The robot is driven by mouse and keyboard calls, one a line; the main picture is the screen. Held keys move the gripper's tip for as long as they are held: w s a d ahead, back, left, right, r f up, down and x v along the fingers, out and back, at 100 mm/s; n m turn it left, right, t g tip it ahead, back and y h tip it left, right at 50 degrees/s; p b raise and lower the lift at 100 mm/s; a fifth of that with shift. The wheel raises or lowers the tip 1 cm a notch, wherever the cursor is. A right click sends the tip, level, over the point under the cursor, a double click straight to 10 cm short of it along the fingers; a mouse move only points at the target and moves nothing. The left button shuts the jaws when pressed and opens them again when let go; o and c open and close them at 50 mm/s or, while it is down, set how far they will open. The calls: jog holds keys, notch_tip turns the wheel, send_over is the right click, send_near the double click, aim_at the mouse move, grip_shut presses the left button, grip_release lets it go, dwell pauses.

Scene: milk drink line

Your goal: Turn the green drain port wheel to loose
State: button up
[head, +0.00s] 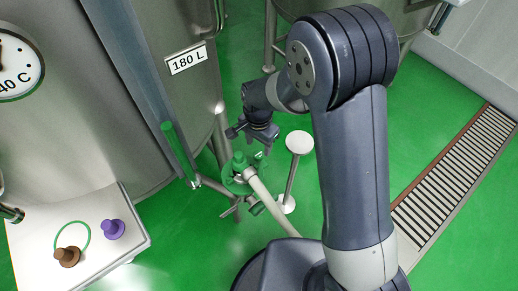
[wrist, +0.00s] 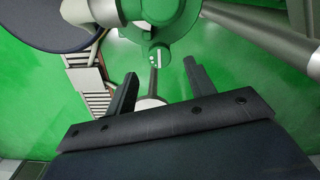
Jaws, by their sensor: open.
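The green drain port wheel (head: 231,183) sits low by the foot of the tank, with a green knob (head: 239,159) on top. Its marking for loose or tight cannot be read. In the wrist view green round parts of the port (wrist: 182,22) show at the top, beyond my fingertips. My gripper (head: 250,143) hangs just above the port in the head view. In the wrist view my gripper (wrist: 160,78) has its two fingers spread, with nothing between them. It appears apart from the wheel, though the exact gap is hard to tell.
A pale pipe (head: 270,204) runs from the port toward my base. A white disc on a post (head: 299,142) stands close right of the port. The tank (head: 75,110) fills the left, above a table (head: 85,207) holding purple and brown knobs. A floor grate (head: 455,175) lies right.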

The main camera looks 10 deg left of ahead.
aim_at(259, 154)
jog(key=shift+f, duration=2.3)
jog(key=c, duration=1)
